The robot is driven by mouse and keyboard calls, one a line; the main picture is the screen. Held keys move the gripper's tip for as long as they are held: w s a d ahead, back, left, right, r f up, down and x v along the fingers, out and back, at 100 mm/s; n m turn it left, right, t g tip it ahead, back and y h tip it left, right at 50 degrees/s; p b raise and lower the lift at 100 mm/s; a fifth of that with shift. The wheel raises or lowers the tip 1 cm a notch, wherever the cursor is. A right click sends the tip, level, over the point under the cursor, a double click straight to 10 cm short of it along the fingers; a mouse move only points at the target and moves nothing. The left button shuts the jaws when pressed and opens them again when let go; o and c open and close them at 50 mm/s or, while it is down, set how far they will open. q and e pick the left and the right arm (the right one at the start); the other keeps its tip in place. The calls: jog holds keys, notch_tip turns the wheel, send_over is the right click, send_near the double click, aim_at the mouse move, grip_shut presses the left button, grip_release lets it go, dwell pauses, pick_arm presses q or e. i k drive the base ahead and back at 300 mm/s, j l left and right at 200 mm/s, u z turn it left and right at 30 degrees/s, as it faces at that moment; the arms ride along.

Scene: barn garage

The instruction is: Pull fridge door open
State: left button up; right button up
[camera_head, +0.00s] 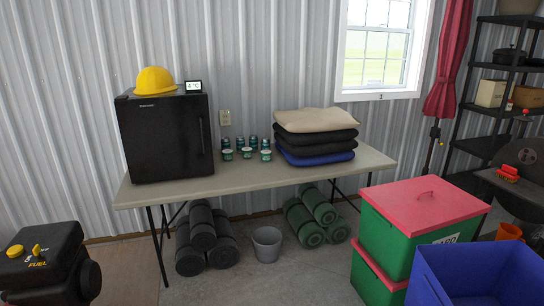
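A small black fridge (158,138) stands upright at the left end of a beige folding table (195,188). Its door looks shut, with a dark vertical handle (202,137) near the door's right edge. A yellow hard hat (155,80) and a small display reading about 4 °C (194,87) sit on top of the fridge. Neither of my grippers shows in the head view.
Several cans (239,144) and a stack of folded cloths or cushions (316,138) stand right of the fridge. Black rolls (203,228), a grey bucket (267,243) and green rolls lie below. A fuel container (40,255), green-red boxes (405,250) and a blue bin (430,285) flank open floor.

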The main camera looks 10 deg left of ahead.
aim_at(164, 137)
jog(key=i+u, duration=0.2)
jog(key=i, duration=0.5)
jog(key=i+u, duration=0.25)
jog(key=i, duration=0.4)
jog(key=i+u, duration=0.45)
jog(key=i, duration=0.15)
jog(key=i+l+u, duration=0.2)
jog(key=i+u, duration=0.25)
jog(key=i, duration=0.15)
